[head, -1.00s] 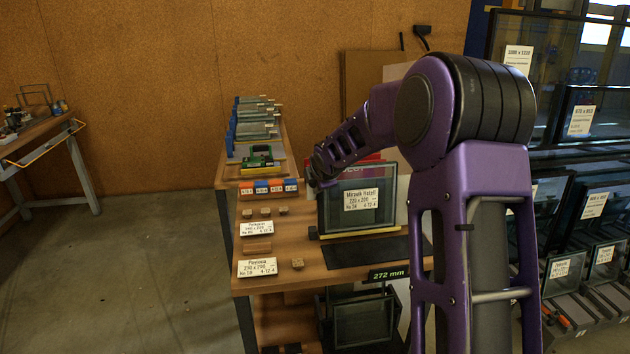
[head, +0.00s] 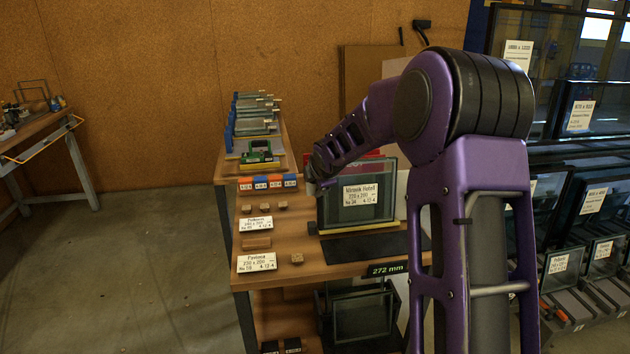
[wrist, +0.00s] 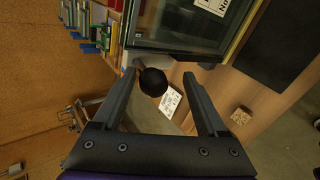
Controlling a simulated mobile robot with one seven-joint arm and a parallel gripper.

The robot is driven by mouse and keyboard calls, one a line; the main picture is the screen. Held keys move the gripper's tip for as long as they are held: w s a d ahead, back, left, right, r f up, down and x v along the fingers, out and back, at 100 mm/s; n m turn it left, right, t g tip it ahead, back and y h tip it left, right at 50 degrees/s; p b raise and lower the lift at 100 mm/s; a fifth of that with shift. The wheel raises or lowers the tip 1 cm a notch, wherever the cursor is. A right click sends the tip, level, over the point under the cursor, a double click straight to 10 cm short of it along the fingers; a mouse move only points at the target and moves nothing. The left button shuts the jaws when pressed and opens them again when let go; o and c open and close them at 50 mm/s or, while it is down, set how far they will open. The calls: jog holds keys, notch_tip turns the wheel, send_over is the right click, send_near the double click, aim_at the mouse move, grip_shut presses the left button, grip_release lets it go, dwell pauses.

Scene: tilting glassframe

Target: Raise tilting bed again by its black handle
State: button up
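The bed's edge and pane also show at the top of the wrist view (wrist: 170,48). The black handle, a round ball knob (wrist: 153,82), lies between my gripper's two fingers near their tips, closer to the left finger. My gripper (wrist: 160,76) is open, with a visible gap to the right finger. In the head view my gripper (head: 314,178) is at the pane's left edge and the ball knob cannot be made out.
A dark mat (head: 410,243) lies in front of the bed. Small wooden blocks (head: 297,259) and white labels (head: 257,262) lie on the bench's left part. Coloured blocks (head: 268,182) and a green tool (head: 260,152) are farther back. Glass racks (head: 590,225) stand at right. Floor at left is open.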

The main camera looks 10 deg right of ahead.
jog(key=shift+r, duration=0.1)
dwell(0.3)
jog(key=shift+s+r, duration=0.25)
jog(key=shift+r, duration=0.05)
jog(key=p+v, duration=0.7)
jog(key=v, duration=0.9)
jog(key=shift+s+p, duration=0.3)
jog(key=shift+d, duration=0.15)
